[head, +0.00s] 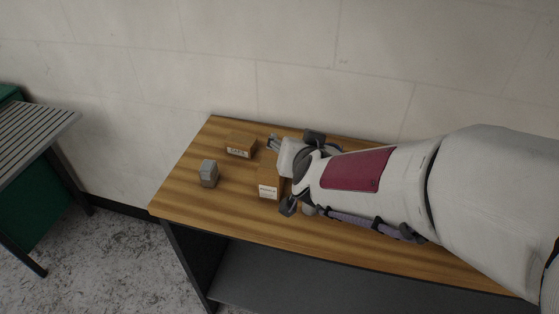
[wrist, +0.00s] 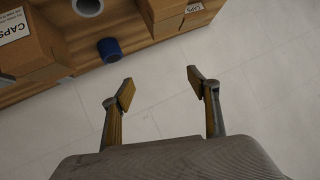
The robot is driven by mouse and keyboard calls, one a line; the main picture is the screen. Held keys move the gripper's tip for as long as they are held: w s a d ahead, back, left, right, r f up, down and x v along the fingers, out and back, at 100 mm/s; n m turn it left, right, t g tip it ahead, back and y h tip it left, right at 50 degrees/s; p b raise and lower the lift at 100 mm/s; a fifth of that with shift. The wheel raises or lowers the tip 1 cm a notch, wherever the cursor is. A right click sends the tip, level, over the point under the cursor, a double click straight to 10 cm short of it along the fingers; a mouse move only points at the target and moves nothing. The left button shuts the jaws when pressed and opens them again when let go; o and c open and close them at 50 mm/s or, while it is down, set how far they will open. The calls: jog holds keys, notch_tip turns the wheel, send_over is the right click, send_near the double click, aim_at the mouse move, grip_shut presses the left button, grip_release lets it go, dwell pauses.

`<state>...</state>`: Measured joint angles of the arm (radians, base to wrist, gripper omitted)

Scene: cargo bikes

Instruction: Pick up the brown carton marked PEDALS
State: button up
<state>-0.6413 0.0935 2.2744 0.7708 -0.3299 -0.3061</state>
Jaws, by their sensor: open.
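In the head view two brown cartons sit on the wooden table. The nearer carton (head: 268,185) has a white label too small to read. The farther carton (head: 240,146) has a label that seems to read CAPS. In the wrist view a large carton marked CAPS (wrist: 38,52) is at the upper left, and another carton (wrist: 168,18) with a small CAPS-like label is at the top right. No label legibly reads PEDALS. My gripper (wrist: 160,86) is open and empty, with pale wall between its fingers. In the head view it is right of the farther carton, partly hidden by my arm.
A grey block-like object (head: 208,173) stands left of the cartons. A blue cylinder (wrist: 109,50) and a grey round object (wrist: 88,6) lie between the cartons in the wrist view. The wooden table (head: 184,194) is bare at its left front. A slatted bench (head: 35,135) stands far left.

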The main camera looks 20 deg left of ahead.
jog(key=t+h, duration=0.1)
send_over(270, 172)
jog(key=w+d, duration=0.1)
jog(key=d, duration=0.1)
notch_tip(270, 172, down, 4)
jog(key=shift+w+d+f, duration=0.1)
jog(key=shift+d+f, duration=0.05)
jog(key=shift+f, duration=0.1)
jog(key=f, duration=0.1)
jog(key=a+f+h, duration=0.1)
jog(key=f+t+h, duration=0.1)
jog(key=shift+s+a+f, duration=0.3)
jog(key=shift+a+f, duration=0.05)
jog(key=shift+a, duration=0.05)
jog(key=shift+s+a+f+t+h, duration=0.15)
jog(key=shift+s+f+h, duration=0.1)
jog(key=shift+f, duration=0.2)
jog(key=shift+s+a+f+t+h, duration=0.15)
jog(key=shift+f+h, duration=0.1)
jog(key=shift+f, duration=0.2)
jog(key=shift+w+d, duration=0.1)
jog(key=shift+w, duration=0.05)
jog(key=shift+x, duration=1.25)
jog(key=shift+x, duration=2.6)
jog(key=shift+c, duration=0.4)
jog(key=c, duration=1.3)
